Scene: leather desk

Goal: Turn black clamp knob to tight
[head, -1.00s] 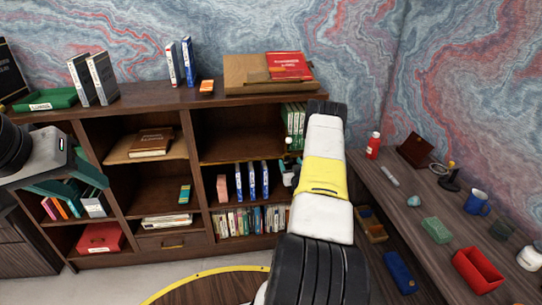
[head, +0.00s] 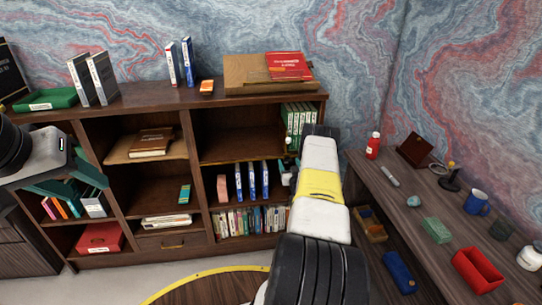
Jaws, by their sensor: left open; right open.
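A small black stand (head: 451,181) with a yellowish top is on the right-hand desk, beside a pale ring. It may be the clamp, but it is too small to make out a knob or its setting. My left gripper (head: 88,190) is at the left edge in front of the bookcase, open and empty, far from the desk. My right gripper (head: 287,178) shows only as a small pale teal piece beside my raised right arm. The arm hides most of it. It is in front of the bookcase, left of the desk and apart from the stand.
A bookcase (head: 195,160) fills the back. A round wooden table edge (head: 215,290) is below.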

